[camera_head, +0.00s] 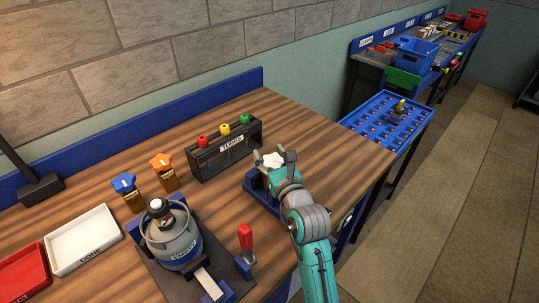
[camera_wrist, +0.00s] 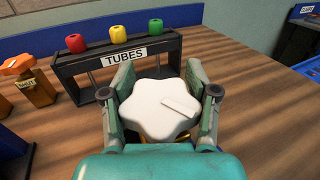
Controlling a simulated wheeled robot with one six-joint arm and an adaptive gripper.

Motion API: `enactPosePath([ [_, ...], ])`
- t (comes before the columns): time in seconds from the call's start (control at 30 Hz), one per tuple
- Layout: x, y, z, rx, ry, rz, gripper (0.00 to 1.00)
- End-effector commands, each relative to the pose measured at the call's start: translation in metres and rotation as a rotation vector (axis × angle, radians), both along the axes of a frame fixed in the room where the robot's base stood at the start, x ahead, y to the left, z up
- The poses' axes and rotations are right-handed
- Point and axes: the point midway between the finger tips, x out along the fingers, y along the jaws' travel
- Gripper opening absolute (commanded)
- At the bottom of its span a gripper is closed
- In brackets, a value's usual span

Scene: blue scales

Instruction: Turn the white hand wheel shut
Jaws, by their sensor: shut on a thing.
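The white hand wheel (camera_wrist: 158,110) is a lobed white knob with a raised pointer bar on top. In the wrist view it fills the space between the two fingers of my gripper (camera_wrist: 160,105), one finger against each side. In the head view the wheel (camera_head: 273,160) shows as a small white patch at my gripper (camera_head: 272,167). My gripper is shut on it from above. The wheel's stem and most of its mount are hidden by my gripper and arm; a little yellow metal shows below the wheel in the wrist view.
A black rack marked TUBES (camera_head: 225,150) with red, yellow and green caps stands just behind the wheel. Blue-knobbed (camera_head: 125,185) and orange-knobbed (camera_head: 163,165) valves, a grey gas cylinder (camera_head: 172,240) and a red-handled clamp (camera_head: 246,240) stand to the left.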

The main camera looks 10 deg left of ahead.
Motion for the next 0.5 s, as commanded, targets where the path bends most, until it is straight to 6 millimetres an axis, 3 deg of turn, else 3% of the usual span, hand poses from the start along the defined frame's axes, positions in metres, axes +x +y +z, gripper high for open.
enactPosePath([
  [0.1, 0.0000, -0.0001, -0.0022, -0.001, 0.004, 0.000, 0.24],
  [0.13, 0.0000, -0.0001, -0.0022, -0.001, 0.004, 0.000, 0.61],
  [0.2, 0.0001, -0.0001, -0.0022, -0.001, 0.004, 0.000, 0.72],
  [0.5, -0.0005, -0.0004, -0.0011, -0.001, 0.002, 0.001, 0.72],
])
